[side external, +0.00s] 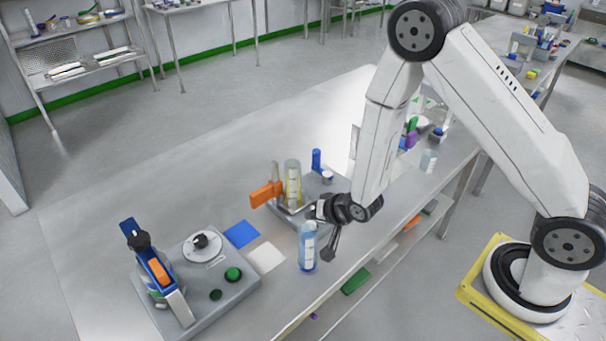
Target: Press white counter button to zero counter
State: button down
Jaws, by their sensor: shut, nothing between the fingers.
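My gripper (328,254) is shut and empty, pointing down beside the blue-tinted bottle (308,250) near the table's front edge. A grey stand (318,190) behind it holds a clear graduated cylinder (292,184) with an orange handle (266,194). A small white-topped round part (327,177) sits on that stand, behind and apart from my gripper; I cannot tell if it is the counter button. No counter display can be made out, and my wrist may hide part of the stand.
At left, a grey base (242,290) carries a white dial (203,246), green knobs (233,274) and a blue-and-orange device (158,270). Blue (241,234) and white (267,257) squares lie between. The far left of the table (90,230) is clear.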

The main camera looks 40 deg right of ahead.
jog(key=shift+r, duration=2.5)
jog(key=s+d+r+n+g, duration=0.2)
jog(key=s+r+n+g, duration=0.1)
jog(key=s, duration=0.4)
jog(key=s+d+r+n+g+h, duration=0.1)
jog(key=s+d+r+n+g, duration=0.2)
jog(key=s+r, duration=0.4)
jog(key=shift+n+g, duration=0.3)
jog(key=shift+n, duration=0.6)
